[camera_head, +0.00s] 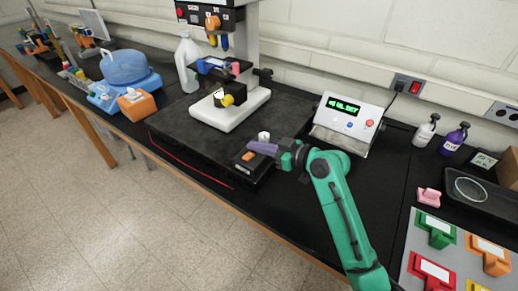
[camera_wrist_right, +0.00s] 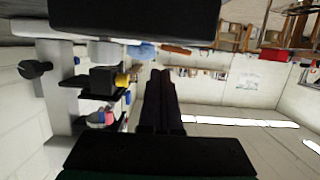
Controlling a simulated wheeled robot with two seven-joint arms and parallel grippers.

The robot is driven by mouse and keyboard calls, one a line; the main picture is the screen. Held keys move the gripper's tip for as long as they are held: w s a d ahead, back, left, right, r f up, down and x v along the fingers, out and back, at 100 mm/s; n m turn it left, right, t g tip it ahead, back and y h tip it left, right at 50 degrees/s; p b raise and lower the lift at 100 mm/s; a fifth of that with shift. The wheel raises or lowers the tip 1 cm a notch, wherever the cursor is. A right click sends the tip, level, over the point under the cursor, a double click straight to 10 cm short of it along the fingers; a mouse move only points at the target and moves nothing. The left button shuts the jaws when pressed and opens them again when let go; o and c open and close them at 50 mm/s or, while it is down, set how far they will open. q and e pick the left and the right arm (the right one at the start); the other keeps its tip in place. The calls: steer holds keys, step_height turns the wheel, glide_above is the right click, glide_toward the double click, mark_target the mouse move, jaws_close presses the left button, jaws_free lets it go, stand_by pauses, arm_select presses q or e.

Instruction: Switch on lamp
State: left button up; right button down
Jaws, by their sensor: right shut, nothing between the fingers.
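My right gripper (camera_head: 262,148) is shut and empty, held just over a low dark box with an orange rocker-like part (camera_head: 248,156) on its top. I cannot tell whether the fingers touch the box. In the right wrist view its dark fingers (camera_wrist_right: 160,95) lie together. A microscope-like instrument (camera_head: 225,113) with a white base, black stage and yellow knob stands behind the gripper; it also shows turned sideways in the wrist view (camera_wrist_right: 103,78). I cannot tell which part is the lamp or whether it is lit. My left gripper is not in view.
A white control box (camera_head: 347,120) with a green display stands right of the gripper. A red wall switch (camera_head: 415,87) is behind it. Coloured trays (camera_head: 435,232) lie front right.

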arm_select(q)
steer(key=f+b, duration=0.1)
steer(key=b, duration=0.1)
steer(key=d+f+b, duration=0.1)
steer(key=b, duration=0.1)
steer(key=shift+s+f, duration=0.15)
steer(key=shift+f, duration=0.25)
arm_select(e)
steer(key=r+v, duration=0.1)
steer(key=v, duration=1)
steer(key=shift+w+r, duration=0.25)
steer(key=shift+w, duration=0.15)
steer(key=shift+a, duration=0.1)
